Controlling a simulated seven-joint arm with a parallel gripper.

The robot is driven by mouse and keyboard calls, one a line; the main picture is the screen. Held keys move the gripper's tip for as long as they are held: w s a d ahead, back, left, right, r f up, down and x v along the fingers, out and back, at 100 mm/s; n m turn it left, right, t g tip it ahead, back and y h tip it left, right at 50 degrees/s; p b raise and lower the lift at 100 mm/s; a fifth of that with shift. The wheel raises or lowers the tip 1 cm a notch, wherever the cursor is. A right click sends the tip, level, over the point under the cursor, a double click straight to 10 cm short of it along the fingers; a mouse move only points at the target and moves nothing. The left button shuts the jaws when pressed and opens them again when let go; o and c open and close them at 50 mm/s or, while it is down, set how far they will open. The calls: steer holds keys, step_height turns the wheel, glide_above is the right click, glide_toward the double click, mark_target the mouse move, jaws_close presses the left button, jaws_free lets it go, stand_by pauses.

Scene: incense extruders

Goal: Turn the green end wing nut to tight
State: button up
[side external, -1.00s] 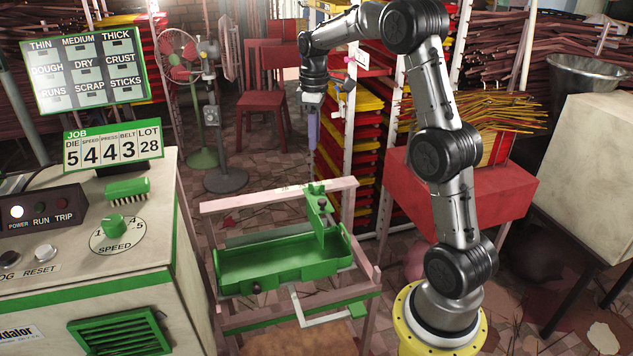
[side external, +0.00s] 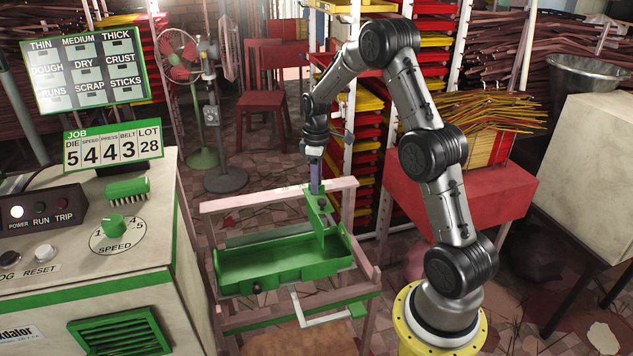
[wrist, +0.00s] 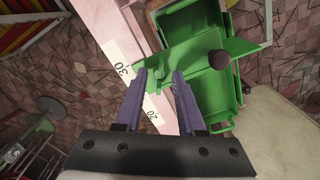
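The green end stop plate (side external: 322,215) stands at the right end of the pale pink rail, above the green tray (side external: 262,268). In the wrist view the plate (wrist: 205,50) carries a dark round knob (wrist: 219,60). A small green winged part, apparently the end wing nut (wrist: 156,84), shows between my fingertips in the wrist view. My gripper (side external: 316,190) points down over the top of the plate. Its two purple fingers (wrist: 160,76) are apart, one on each side of the green part. I cannot tell whether they touch it. In the side view the fingers hide the nut.
The pale pink rail (side external: 250,201) has a white scale (wrist: 118,62) with numbers. A white bent crank handle (side external: 320,319) sticks out below the tray. A rack of red and yellow trays (side external: 368,140) stands behind. The control cabinet (side external: 120,240) is at left.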

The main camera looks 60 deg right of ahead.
steer(key=shift+f, duration=0.15)
jaws_close()
